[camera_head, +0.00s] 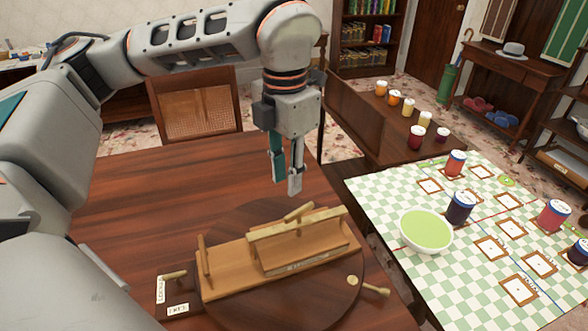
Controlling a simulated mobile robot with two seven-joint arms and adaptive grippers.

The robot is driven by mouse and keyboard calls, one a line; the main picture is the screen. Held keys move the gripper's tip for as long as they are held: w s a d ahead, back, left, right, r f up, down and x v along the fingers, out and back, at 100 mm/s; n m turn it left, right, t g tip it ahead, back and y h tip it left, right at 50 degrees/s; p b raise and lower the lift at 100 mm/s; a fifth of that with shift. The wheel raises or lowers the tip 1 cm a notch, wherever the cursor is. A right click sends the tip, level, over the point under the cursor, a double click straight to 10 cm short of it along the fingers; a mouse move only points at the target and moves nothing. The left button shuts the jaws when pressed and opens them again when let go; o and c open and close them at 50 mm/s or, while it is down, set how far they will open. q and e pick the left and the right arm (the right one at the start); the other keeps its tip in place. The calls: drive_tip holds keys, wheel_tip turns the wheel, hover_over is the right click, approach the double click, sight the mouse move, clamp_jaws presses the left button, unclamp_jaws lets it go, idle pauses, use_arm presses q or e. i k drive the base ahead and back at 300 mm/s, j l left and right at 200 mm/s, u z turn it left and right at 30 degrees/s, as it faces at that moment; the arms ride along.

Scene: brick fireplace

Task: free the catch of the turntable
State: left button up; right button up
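The turntable (340,312) is a dark round wooden disc on the table, bearing a light wooden stand with rails and pegs (290,258). A small wooden peg, apparently the catch (174,275), lies at its left edge. The peg's outer end is beside an upright label (160,291) that seems to read LOCKED. A second label, apparently FREE (178,310), is just below. A wooden handle (376,290) sticks out at the disc's right edge. My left gripper (286,183) points down, empty, above and behind the turntable; its fingers look apart. My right gripper is out of view.
A checked cloth (375,195) on the right bears a green bowl (426,231), several jars and square frames. A low bench (350,115) with candle-like jars stands behind. A cane chair (200,110) is at the far edge. The table's left middle is clear.

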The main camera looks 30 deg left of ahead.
sight(175, 276)
drive_tip(key=k+l, duration=0.75)
drive_tip(key=k, duration=0.1)
